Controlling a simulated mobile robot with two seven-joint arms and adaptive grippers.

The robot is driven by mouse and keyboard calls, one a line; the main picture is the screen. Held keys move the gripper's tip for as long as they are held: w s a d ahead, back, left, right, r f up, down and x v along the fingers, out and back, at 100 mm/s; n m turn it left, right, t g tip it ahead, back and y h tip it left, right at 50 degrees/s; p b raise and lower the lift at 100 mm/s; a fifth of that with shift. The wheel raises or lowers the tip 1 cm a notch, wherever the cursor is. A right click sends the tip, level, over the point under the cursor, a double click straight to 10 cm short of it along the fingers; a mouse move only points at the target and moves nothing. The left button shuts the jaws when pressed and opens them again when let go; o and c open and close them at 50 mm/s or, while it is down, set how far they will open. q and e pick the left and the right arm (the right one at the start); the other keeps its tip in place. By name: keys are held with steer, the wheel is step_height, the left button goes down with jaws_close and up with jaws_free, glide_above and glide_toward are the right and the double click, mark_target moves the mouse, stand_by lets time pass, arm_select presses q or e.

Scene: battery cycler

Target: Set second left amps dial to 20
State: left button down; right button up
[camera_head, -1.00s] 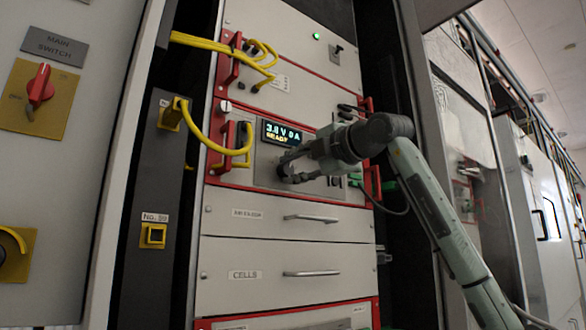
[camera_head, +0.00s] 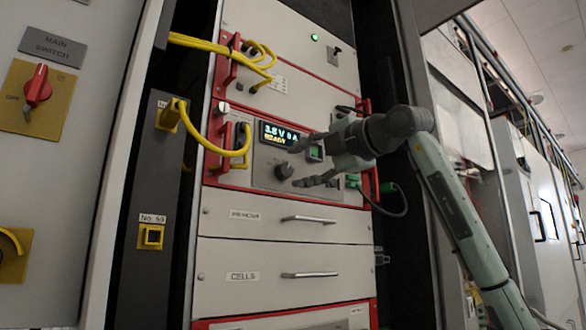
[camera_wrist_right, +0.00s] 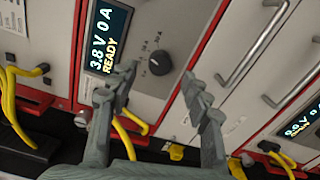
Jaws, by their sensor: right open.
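The dark round dial (camera_head: 284,170) sits on the cycler's grey panel, below the lit display (camera_head: 284,134), which reads 3.8 V 0 A READY. In the right wrist view the dial (camera_wrist_right: 160,62) shows whole, with small scale marks around it too blurred to read. The display (camera_wrist_right: 107,38) is beside it. My right gripper (camera_head: 298,165) is open and empty, just right of the dial in the head view. In the wrist view its fingertips (camera_wrist_right: 160,78) are on either side of the dial, apart from it. My left gripper is not in view.
A green button (camera_head: 315,153) is close to my upper finger. A yellow cable (camera_head: 222,150) loops left of the display. Red handles (camera_head: 370,175) flank the unit. Drawers with metal handles (camera_head: 308,219) lie below. A main switch (camera_head: 38,88) is at far left.

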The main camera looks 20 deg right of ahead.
steer(key=v, duration=0.8)
steer(key=shift+s, duration=0.2)
steer(key=shift+d, duration=0.1)
